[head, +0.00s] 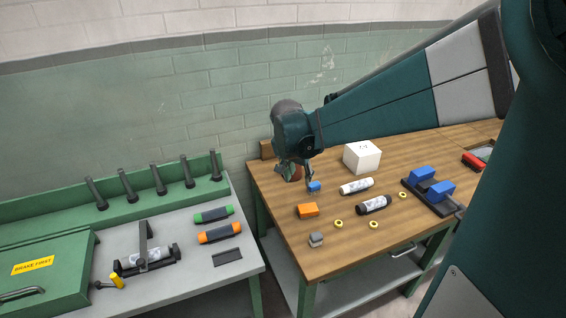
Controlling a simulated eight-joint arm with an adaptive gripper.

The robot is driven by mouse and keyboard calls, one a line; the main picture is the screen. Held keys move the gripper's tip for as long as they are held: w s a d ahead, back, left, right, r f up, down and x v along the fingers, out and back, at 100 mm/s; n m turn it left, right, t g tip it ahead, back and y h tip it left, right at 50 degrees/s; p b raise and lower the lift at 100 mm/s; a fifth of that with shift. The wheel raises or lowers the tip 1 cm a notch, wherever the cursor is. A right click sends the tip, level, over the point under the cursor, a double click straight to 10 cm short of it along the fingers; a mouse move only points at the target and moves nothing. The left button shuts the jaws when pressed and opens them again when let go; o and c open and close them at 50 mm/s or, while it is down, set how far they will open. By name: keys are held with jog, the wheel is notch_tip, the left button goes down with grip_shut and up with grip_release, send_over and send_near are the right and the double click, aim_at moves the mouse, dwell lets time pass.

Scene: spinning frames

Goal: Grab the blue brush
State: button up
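A small blue object (315,186), which looks like the blue brush, is on the wooden table near its back left part. It is too small to make out bristles. My gripper (290,174) points down just left of the blue object and behind it, close above the table by its back left corner. A reddish-brown thing (298,173) shows right beside the fingers. I cannot tell whether it is touched. The fingers are small and dark, and their opening is not clear.
On the table (275,222) are an orange block (307,210), a white box (362,157), white (356,186) and black (374,204) cylinders, several yellow rings, a grey piece (316,239) and blue blocks on a dark stand (432,197). A green-framed bench (195,268) stands left, across a gap.

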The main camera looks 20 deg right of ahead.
jog(key=w+d+f+m+g+p, duration=0.1)
jog(key=w+d+f+m+p, duration=0.15)
jog(key=w+d, duration=0.3)
jog(key=m+g+h+p, duration=0.1)
jog(key=m+h+p, duration=0.1)
jog(key=m+p, duration=0.15)
send_near(314, 184)
jog(key=x, duration=0.2)
jog(key=shift+w+d+f+y+b, duration=0.2)
jog(key=shift+y+b, duration=0.1)
jog(key=shift+b, duration=0.15)
jog(key=shift+x, duration=1.2)
jog(key=shift+d+f, duration=0.1)
jog(key=shift+x, duration=2.5)
jog(key=shift+s+d, duration=0.1)
jog(key=shift+s, duration=0.1)
jog(key=c, duration=1)
